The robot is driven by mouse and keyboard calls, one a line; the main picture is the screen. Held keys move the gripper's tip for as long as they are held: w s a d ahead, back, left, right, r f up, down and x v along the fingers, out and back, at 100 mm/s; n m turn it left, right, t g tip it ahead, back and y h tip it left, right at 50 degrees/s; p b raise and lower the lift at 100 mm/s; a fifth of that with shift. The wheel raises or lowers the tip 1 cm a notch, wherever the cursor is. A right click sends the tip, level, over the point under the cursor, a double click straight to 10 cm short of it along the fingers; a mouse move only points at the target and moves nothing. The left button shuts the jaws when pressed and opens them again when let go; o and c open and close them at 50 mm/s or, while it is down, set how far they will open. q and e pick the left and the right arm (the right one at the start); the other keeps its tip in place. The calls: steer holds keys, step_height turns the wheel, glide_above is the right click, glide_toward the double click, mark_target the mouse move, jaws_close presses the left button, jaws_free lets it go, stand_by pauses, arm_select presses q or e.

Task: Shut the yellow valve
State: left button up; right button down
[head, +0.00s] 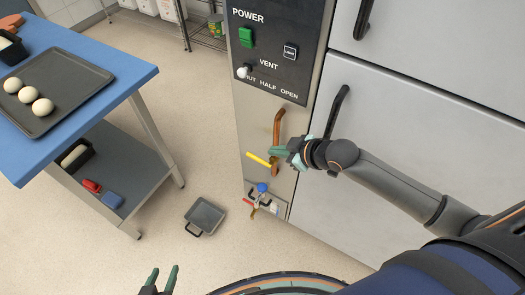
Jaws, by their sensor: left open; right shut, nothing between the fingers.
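The yellow valve (258,158) shows as a yellow lever on the oven's lower side panel, slanting from upper left to lower right. A copper pipe (278,128) runs down the panel there. My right gripper (276,152) is shut and empty at the right end of the lever. It partly hides that end, and I cannot tell whether it touches the lever. My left gripper (162,277) is open and empty at the bottom of the head view, far from the valve.
Below are a blue knob (262,187) and a red lever (247,202). Above is a control panel (280,45). A blue table (110,105) holds a tray (70,75) with dough balls. A grey pan (205,215) lies on the otherwise clear floor.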

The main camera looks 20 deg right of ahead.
steer(key=b, duration=0.2)
glide_above(253, 157)
steer(key=s, duration=0.2)
step_height(253, 157, down, 6)
steer(key=f, duration=0.1)
steer(key=shift+w+d+f, duration=0.1)
steer(key=shift+d+f, duration=0.15)
steer(key=shift+f, duration=0.6)
steer(key=shift+w+d+f, duration=0.1)
steer(key=shift+d+f, duration=0.1)
steer(key=shift+f, duration=0.6)
steer(key=shift+s, duration=0.1)
steer(key=shift+b, duration=0.3)
steer(key=shift+w+f+b, duration=0.2)
steer(key=shift+f+b, duration=0.25)
steer(key=shift+f, duration=0.15)
steer(key=shift+s, duration=0.1)
